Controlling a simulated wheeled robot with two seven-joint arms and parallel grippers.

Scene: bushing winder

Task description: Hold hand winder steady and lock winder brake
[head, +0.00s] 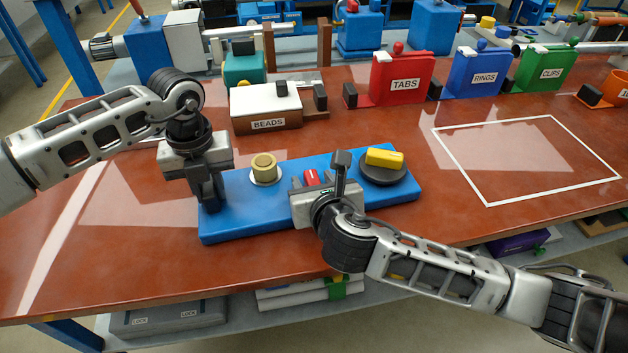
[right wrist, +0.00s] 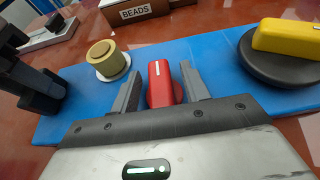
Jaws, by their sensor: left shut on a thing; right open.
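The hand winder has a blue base (head: 235,222) lying on the brown table. A brass-coloured bushing (head: 263,166) stands on a white disc on it. At the right is a black disc (head: 396,176) with a yellow block (head: 384,157). The red brake lever (right wrist: 160,83) stands between them, with a white mark on top. My left gripper (head: 210,200) is shut at the base's left end; its exact grip is hidden by its own fingers. My right gripper (right wrist: 161,90) is open, its fingers on either side of the red lever with gaps. It also shows in the head view (head: 318,183).
A BEADS box (head: 265,108) stands behind the winder. Red TABS (head: 402,80), blue RINGS (head: 476,73) and green CLIPS (head: 545,67) holders line the back right. A white-outlined rectangle (head: 525,160) on the right is empty. The table's left part is clear.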

